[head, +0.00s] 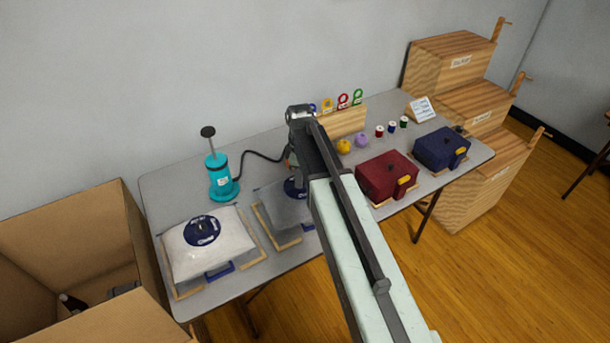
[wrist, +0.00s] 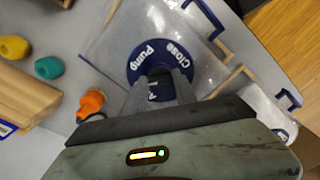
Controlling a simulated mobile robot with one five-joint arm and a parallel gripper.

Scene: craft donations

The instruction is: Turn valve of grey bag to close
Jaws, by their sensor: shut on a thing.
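The grey bag (head: 278,207) lies flat in a wooden frame on the table, partly hidden behind my arm in the head view. In the wrist view the bag (wrist: 112,48) carries a round dark blue valve plate (wrist: 177,52) with the white words "Close" and "Pump". My gripper (wrist: 156,88) reaches down over the plate's centre and is shut on the valve knob. The fingers cover most of the knob, so its pointing direction is unclear. In the head view the blue plate (head: 294,188) shows only in part.
A white bag (head: 190,256) lies to the left, near a teal pump (head: 220,178) with a black hose. An orange piece (wrist: 91,103) lies close beside my gripper. Red (head: 380,178) and navy (head: 440,150) packs stand right. An open cardboard box (head: 140,240) stands left.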

